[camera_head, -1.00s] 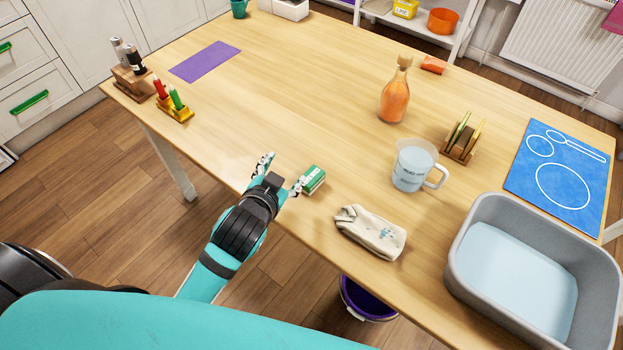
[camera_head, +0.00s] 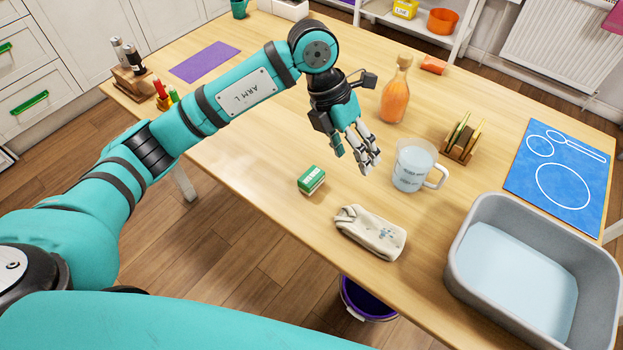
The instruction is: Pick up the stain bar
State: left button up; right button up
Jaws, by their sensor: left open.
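A small green-and-white block (camera_head: 312,179), which looks like the stain bar, lies on the wooden table (camera_head: 270,130) near its front edge. My left gripper (camera_head: 356,160) is open and empty, fingers pointing down. In the picture it is above and to the right of the block, apart from it, between the block and the clear measuring jug (camera_head: 411,168). Its exact height over the table is hard to judge. My right gripper is not in view.
A cloth pouch (camera_head: 371,232) lies right of the block. An orange bottle (camera_head: 395,92) and a wooden rack (camera_head: 459,142) stand behind the jug. A grey tub (camera_head: 466,232) and blue mat (camera_head: 556,178) are at right. A purple mat (camera_head: 205,62) lies far left.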

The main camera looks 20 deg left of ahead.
pick_arm(q)
jog(key=w+a+r+n+y, duration=0.1)
jog(key=w+a+y, duration=0.25)
jog(key=a, duration=0.55)
jog(key=y+p, duration=0.1)
jog(key=p, duration=0.1)
send_over(312, 176)
jog(key=shift+t, duration=0.3)
jog(key=f, duration=1)
jog(key=shift+a+f, duration=0.2)
jog(key=shift+f, duration=0.05)
jog(key=f+p, duration=0.1)
jog(key=f, duration=0.4)
jog(key=shift+d+f, duration=0.2)
jog(key=shift+w+f, duration=0.1)
jog(key=shift+f, duration=0.35)
jog(key=c, duration=1.3)
notch_tip(312, 176, up, 10)
jog(key=shift+r+b, duration=0.1)
jog(key=shift+b, duration=0.6)
jog(key=o, duration=0.7)
jog(key=shift+c, duration=0.2)
jog(key=c, duration=0.5)
